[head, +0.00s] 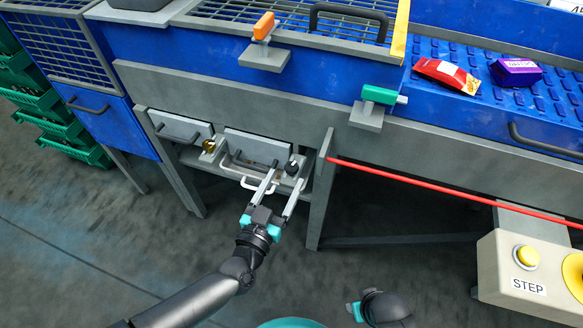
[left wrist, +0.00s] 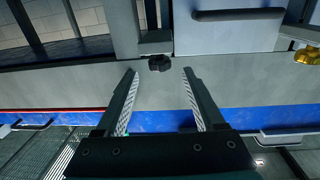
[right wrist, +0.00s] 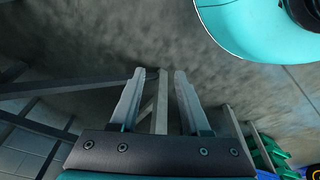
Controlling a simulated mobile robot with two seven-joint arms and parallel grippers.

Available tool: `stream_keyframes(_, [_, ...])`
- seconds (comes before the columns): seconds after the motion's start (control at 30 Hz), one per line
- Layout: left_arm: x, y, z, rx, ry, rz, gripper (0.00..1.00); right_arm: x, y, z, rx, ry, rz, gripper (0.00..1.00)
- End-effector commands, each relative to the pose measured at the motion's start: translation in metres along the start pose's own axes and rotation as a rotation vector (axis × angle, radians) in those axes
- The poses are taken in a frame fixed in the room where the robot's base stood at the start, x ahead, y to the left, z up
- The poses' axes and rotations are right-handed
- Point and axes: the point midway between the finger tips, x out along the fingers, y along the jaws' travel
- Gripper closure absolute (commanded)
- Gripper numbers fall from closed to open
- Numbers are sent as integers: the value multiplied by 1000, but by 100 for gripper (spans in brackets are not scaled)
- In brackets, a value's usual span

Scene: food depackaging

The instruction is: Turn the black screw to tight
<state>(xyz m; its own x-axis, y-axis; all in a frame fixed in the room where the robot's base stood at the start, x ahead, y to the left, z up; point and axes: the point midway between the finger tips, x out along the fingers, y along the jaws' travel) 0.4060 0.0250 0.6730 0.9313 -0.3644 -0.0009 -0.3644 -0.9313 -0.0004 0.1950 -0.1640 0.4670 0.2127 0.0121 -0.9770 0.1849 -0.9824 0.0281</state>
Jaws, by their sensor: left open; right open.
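The black screw (head: 292,166) is a small dark knob on the grey lower frame, at the right end of the metal panel (head: 240,162). In the left wrist view the black screw (left wrist: 159,63) lies ahead of the fingers, about midway between the two tips. My left gripper (head: 285,179) is open and empty, with its tips close to the screw. I cannot tell whether either tip touches it. My right gripper (right wrist: 160,72) is open and empty over the floor. In the head view only part of the right arm shows at the bottom edge.
A gold knob (head: 208,146) is left of the panel. A grey post (head: 321,190) stands right of the screw, and a red rod (head: 440,187) runs from it. The blue conveyor (head: 465,75) carries a red packet (head: 446,75) and a purple one (head: 516,71). A STEP button box (head: 520,275) is lower right.

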Motion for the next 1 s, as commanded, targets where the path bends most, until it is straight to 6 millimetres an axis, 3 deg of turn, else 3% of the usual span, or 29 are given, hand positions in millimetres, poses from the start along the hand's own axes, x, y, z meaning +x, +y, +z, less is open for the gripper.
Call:
stream_keyframes(0.2, [30,0,0,-1,4,0,30,-15,-3,-12,4,12,-5,53])
stream_keyframes(0.4, [48,0,1,0,1,0,30,-25,-3,-23,5,30,-4,53])
stream_keyframes(0.8, [53,0,0,0,1,0,30,-29,-2,-26,5,36,-4,53])
stream_keyframes(1.0, [53,0,0,0,1,0,50,-29,-2,-26,5,36,-4,53])
